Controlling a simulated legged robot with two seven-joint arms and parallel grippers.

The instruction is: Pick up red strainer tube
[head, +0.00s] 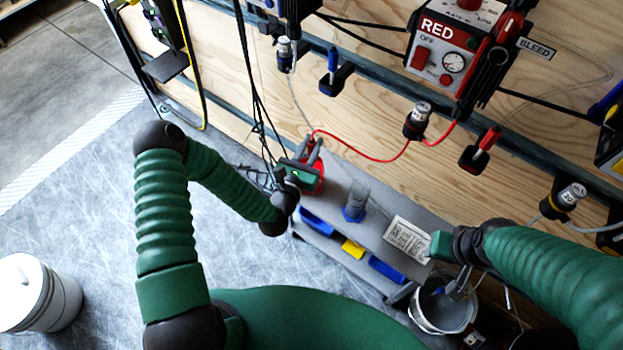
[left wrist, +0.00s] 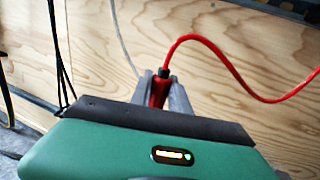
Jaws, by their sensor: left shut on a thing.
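The red strainer tube (left wrist: 158,92) is upright between the grey fingers of my left gripper (left wrist: 165,90) in the left wrist view. A red hose runs from its top to the right. In the head view my left gripper (head: 313,150) is shut on the tube at the left end of a grey shelf. A red holder-like thing (head: 318,178) shows just below; the tube's lower end is hidden, so I cannot tell whether it is inside. My right gripper (head: 462,282) is above a bucket at lower right; its jaw opening is unclear.
The red hose (head: 375,158) loops toward the RED control box (head: 440,55) on the plywood wall. A clear cup with a blue base (head: 355,200) and a paper label (head: 408,238) are on the grey shelf (head: 375,237). A white bucket (head: 440,308) stands below my right gripper. Black cables hang near my left wrist.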

